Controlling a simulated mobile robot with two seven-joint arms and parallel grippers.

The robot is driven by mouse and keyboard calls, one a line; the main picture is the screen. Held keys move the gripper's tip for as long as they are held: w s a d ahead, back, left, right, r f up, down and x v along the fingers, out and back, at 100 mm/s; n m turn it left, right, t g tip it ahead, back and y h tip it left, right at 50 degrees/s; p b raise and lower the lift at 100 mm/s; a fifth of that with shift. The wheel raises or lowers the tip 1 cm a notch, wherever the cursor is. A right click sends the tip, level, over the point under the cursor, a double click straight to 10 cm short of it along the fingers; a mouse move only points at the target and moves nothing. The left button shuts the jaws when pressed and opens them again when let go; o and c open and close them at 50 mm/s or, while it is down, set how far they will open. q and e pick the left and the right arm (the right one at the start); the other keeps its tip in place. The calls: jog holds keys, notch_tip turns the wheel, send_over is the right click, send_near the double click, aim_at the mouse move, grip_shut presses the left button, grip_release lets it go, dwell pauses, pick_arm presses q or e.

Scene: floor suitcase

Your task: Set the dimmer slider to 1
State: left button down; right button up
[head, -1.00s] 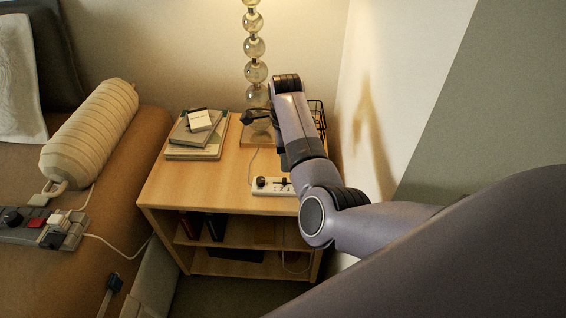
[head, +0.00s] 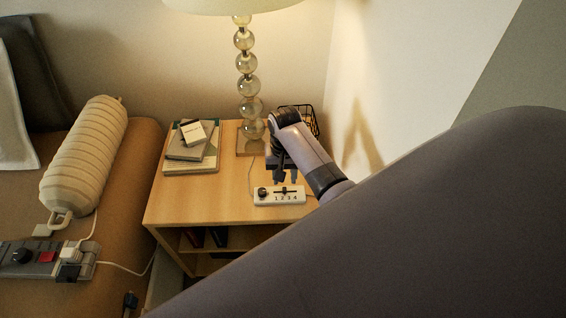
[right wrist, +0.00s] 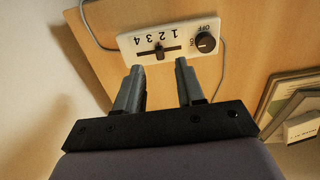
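The dimmer is a white box (head: 264,199) on the nightstand, with a round black knob on its left and a slider numbered 1 to 4. The black slider handle (head: 284,190) sits near the 2. In the right wrist view the box (right wrist: 127,44) appears upside down, and the slider handle (right wrist: 159,49) is again by the 2. My right gripper (head: 285,181) points down just behind the box. Its two fingers are apart and empty, and in the right wrist view the gripper (right wrist: 159,65) has its tips either side of the handle's line. My left gripper is out of view.
The wooden nightstand (head: 215,205) also holds stacked books (head: 190,150), a lamp with glass balls (head: 247,85) and a black wire basket (head: 308,120). A wall stands at right.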

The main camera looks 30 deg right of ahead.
aim_at(284, 189)
notch_tip(284, 189, down, 5)
jog(key=shift+r+b, duration=0.1)
jog(key=shift+b, duration=0.45)
grip_shut()
